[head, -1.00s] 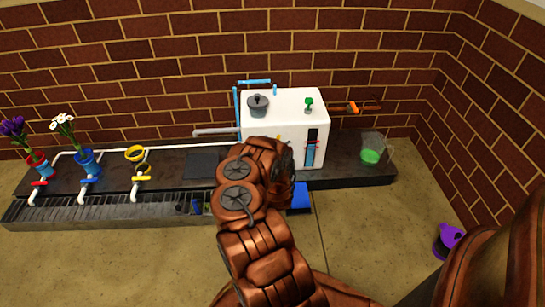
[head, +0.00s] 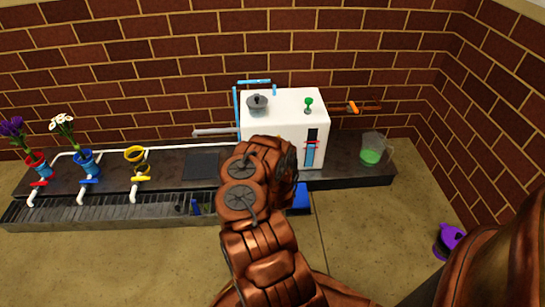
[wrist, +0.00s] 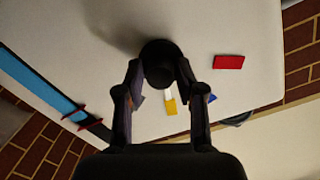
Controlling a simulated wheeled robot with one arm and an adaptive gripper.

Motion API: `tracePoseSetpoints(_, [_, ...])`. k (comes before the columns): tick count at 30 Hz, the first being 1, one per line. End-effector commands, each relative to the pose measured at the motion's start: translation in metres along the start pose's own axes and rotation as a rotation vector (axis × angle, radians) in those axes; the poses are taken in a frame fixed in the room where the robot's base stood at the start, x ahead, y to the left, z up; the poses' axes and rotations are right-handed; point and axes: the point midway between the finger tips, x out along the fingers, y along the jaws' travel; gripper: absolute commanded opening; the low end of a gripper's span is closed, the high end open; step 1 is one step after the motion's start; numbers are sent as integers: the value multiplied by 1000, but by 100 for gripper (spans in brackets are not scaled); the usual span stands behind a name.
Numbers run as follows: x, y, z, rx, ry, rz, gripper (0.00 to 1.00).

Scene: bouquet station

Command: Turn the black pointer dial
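The black pointer dial (wrist: 160,64) shows in the wrist view as a dark round knob on the pale front of the white machine (head: 284,101). My gripper (wrist: 160,70) has one finger on each side of the knob. Both fingertips appear to press against it, with no clear gap. A red mark (wrist: 229,62), a yellow mark (wrist: 170,107) and a partly hidden blue mark (wrist: 212,98) lie around the dial. A small white strip shows just above the yellow mark. In the head view my arm hides the dial and the gripper.
A gauge with a blue column (head: 310,153) is on the machine's front. A grey lidded pot (head: 257,103) and a green knob (head: 308,104) are on top. A jug of green liquid (head: 372,149) stands right.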

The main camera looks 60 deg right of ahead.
Motion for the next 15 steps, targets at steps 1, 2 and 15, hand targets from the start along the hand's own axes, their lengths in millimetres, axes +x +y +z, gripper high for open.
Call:
tracePoseSetpoints(1, [1,0,-2,0,4,0,42])
tracePoseSetpoints(2, [1,0,-2,0,4,0,45])
tracePoseSetpoints(15, [-2,0,0,0,0,0,54])
